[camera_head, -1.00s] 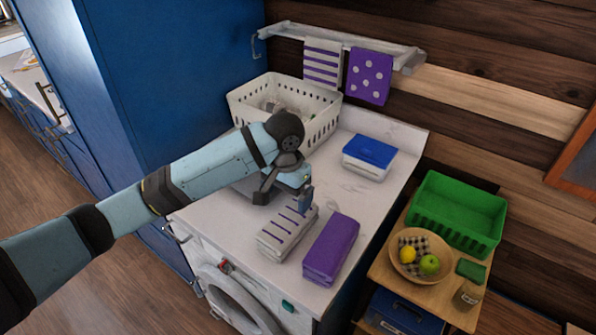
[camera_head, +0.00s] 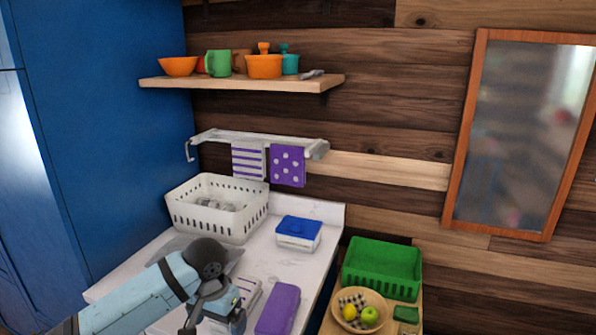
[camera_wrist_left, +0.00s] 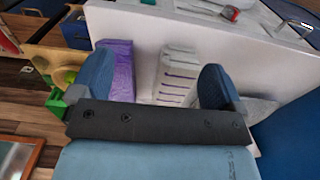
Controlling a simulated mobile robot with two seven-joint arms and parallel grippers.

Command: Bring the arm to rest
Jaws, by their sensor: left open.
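My left arm comes in from the lower left in the head view, and its gripper (camera_head: 212,322) is low in the picture over the white counter. In the left wrist view the two blue fingers (camera_wrist_left: 156,78) stand wide apart with nothing held between them. A folded striped towel (camera_head: 247,293) lies just right of the gripper, partly hidden by it; it also shows in the wrist view (camera_wrist_left: 179,75). A folded purple towel (camera_head: 278,310) lies beside it, also in the wrist view (camera_wrist_left: 119,70). My right gripper is in neither view.
A white basket (camera_head: 190,216) and a blue-lidded box (camera_head: 298,234) stand on the counter (camera_head: 268,262). A rail with hanging towels (camera_head: 287,166) and a shelf of dishes (camera_head: 240,84) are on the wall. A green crate (camera_head: 382,270) and fruit bowl (camera_head: 372,299) stand at right.

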